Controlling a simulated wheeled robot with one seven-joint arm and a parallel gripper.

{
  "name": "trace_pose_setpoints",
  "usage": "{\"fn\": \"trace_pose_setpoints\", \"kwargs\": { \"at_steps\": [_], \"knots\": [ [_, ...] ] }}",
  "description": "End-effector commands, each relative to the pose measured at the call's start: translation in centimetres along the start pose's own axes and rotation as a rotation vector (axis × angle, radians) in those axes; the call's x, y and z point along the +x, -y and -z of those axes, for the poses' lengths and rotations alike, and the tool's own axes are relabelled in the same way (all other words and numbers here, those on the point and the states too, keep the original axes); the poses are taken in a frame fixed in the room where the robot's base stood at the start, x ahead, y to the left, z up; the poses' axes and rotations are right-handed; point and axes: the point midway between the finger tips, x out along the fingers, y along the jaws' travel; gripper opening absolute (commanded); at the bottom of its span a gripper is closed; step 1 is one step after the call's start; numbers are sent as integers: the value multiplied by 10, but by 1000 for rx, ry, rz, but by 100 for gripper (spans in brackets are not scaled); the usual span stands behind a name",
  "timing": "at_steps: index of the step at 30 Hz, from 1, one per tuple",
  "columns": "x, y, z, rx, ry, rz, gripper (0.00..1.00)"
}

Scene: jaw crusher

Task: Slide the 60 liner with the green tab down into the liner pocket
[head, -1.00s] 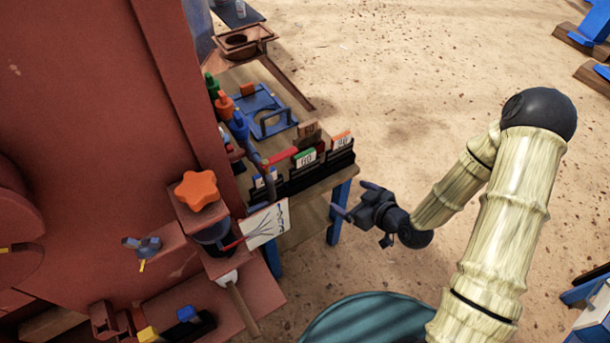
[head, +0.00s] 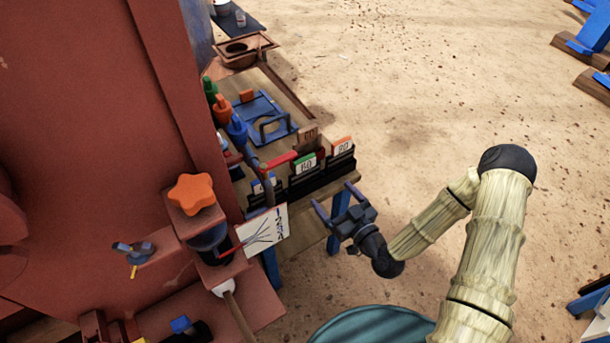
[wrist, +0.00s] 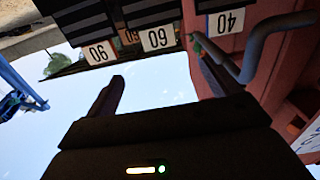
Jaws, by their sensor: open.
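The 60 liner, a dark plate with a green tab (head: 305,158) and a white number label, stands upright in the middle of the black rack (head: 322,180) in the head view. In the wrist view its 60 label (wrist: 158,39) is ahead, between two other labels. My gripper (head: 336,200) is open and empty, just in front of the rack's right part, apart from the liners. Its fingers (wrist: 155,72) are spread below the 60 label in the wrist view. I cannot make out the liner pocket for certain in either view.
An orange-tab liner (head: 342,143) stands right of the 60 and a blue-tab liner (head: 260,184) left. A brown-tab piece (head: 308,134) is behind. A red-ended bar (head: 280,161) and white sketch card (head: 263,231) are close on the left.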

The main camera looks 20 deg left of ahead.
Motion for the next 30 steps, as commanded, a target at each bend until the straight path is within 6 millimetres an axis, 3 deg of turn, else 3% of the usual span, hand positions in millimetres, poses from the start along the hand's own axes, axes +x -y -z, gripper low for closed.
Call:
{"fn": "trace_pose_setpoints", "kwargs": {
  "at_steps": [15, 30],
  "knots": [
    [90, 0, 1, -1, -1, 0, 89],
    [103, 0, 1, 0, 0, 1, 89]
  ]
}}
